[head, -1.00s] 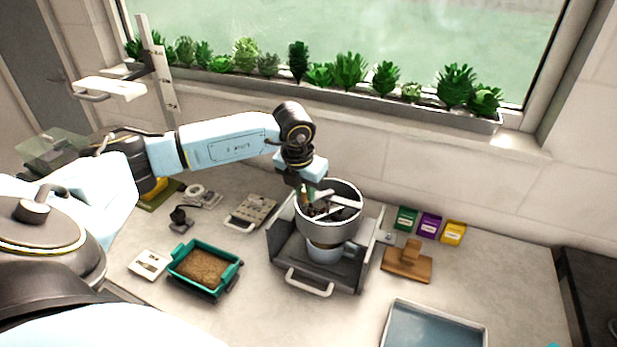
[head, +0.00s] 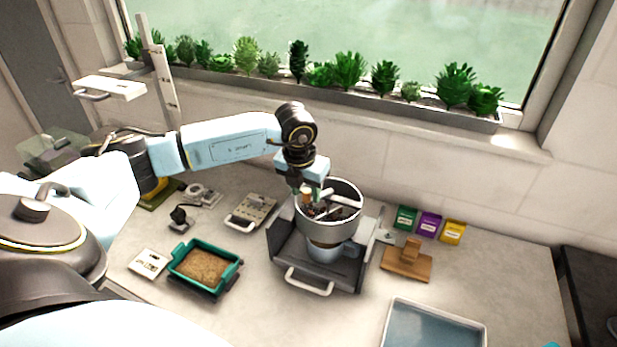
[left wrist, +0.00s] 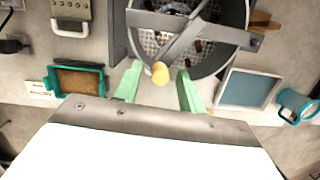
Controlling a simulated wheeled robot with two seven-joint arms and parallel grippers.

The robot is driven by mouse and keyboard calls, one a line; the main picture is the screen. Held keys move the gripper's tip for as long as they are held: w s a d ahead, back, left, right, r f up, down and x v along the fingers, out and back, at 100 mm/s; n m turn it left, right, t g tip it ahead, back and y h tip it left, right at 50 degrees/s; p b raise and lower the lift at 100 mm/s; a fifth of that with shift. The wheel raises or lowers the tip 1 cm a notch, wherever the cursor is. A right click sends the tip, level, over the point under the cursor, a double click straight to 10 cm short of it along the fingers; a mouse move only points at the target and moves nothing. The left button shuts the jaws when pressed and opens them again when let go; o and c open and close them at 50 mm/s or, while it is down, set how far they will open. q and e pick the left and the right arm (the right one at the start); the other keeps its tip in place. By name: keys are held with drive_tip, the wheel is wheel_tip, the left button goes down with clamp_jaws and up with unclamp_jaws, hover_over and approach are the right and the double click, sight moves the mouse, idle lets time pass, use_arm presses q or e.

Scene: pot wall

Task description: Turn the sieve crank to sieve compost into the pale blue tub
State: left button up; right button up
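The sieve (head: 330,232) is a round grey drum with dark lumps inside, on a grey stand. Its crank (left wrist: 190,35) lies across the top, and the mesh shows in the left wrist view. The crank's tan knob (left wrist: 160,73) is at the drum's near rim in that view. My left gripper (left wrist: 158,80) is open, its green fingers either side of the knob with gaps visible. In the head view my left gripper (head: 310,190) is over the drum's left edge. The pale blue tub (head: 325,257) is under the drum, mostly hidden. My right gripper is not in view.
A teal tray of brown material (head: 205,266) is left of the stand (head: 340,277). A wooden block tool (head: 407,263), seed packets (head: 430,223) and a water tray (head: 435,328) are to the right. A planted window ledge (head: 400,105) is behind. Front counter space is clear.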

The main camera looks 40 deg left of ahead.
use_arm(q)
drive_tip(key=shift+r+p, duration=1.4)
drive_tip(key=shift+r, duration=1.1)
drive_tip(key=shift+f, duration=0.1)
